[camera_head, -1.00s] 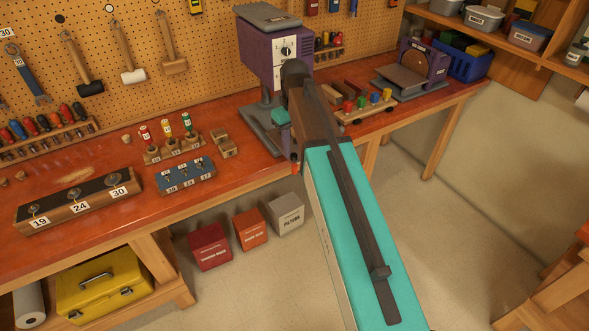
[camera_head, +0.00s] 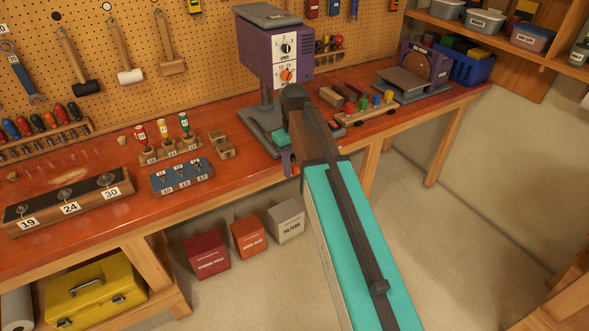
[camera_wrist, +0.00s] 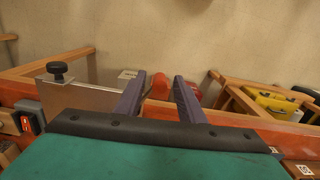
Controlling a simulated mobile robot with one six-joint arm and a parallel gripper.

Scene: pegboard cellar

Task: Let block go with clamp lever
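My gripper (camera_wrist: 163,84) is open in the wrist view, its two purple fingers apart. An orange-red rounded shape (camera_wrist: 159,86) shows between them; I cannot tell whether it is a lever knob or a box beyond. In the head view my arm hides most of the gripper, which is low by the bench's front edge, before the purple drill press (camera_head: 273,52). No clamp lever or clamped block can be made out for certain; my arm covers that area. Small wooden blocks (camera_head: 224,148) sit on the bench left of the press.
Boxes, including an orange one (camera_head: 248,237), stand on the floor. In the wrist view a metal plate (camera_wrist: 90,98) with black knob is left.

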